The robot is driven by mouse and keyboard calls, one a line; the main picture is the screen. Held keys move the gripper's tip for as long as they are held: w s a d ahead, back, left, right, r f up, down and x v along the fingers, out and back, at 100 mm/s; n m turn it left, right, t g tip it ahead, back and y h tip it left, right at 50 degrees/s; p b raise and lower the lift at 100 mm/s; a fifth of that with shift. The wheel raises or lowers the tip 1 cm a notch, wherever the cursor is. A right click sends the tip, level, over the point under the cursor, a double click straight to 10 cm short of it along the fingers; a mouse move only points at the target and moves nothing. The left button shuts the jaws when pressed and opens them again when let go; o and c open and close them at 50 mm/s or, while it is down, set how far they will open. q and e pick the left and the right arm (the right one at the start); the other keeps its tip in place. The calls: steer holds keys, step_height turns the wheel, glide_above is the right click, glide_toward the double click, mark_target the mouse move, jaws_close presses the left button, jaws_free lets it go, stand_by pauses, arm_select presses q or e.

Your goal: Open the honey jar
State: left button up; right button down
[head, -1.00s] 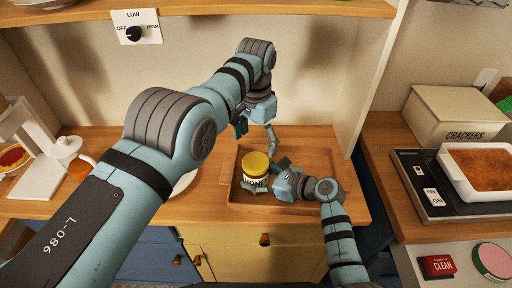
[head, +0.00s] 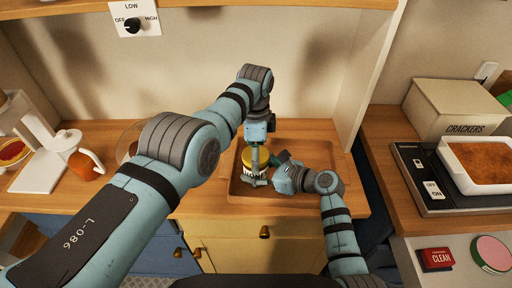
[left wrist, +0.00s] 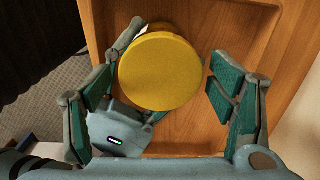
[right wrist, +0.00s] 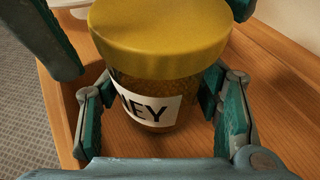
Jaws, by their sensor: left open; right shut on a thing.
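The honey jar (head: 247,159) stands upright in the wooden tray, its yellow lid (left wrist: 160,70) on. Its label shows in the right wrist view (right wrist: 150,108). My right gripper (head: 258,181) is shut on the jar's glass body below the lid, one finger on each side. My left gripper (head: 256,160) is open and points down over the jar, partly hiding it in the head view. In the left wrist view the lid lies between its spread fingers (left wrist: 160,85), nearer the left one, with a gap to the right one.
The wooden tray (head: 310,160) has a raised rim. A pitcher (head: 86,165) and a white stand (head: 40,172) are at the left. The crackers box (head: 450,110) and a hot plate with a white dish (head: 480,165) are at the right.

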arm_select(q)
steer(key=c, duration=1.2)
arm_select(e)
steer(key=shift+f, duration=0.1)
arm_select(q)
steer(key=n, duration=0.6)
steer(key=shift+n, duration=0.3)
steer(key=n, duration=0.4)
steer(key=shift+n, duration=0.4)
steer(key=n, duration=1)
steer(key=shift+s+n, duration=0.1)
steer(key=shift+n, duration=0.3)
steer(key=shift+r, duration=0.2)
steer(key=shift+r, duration=0.95)
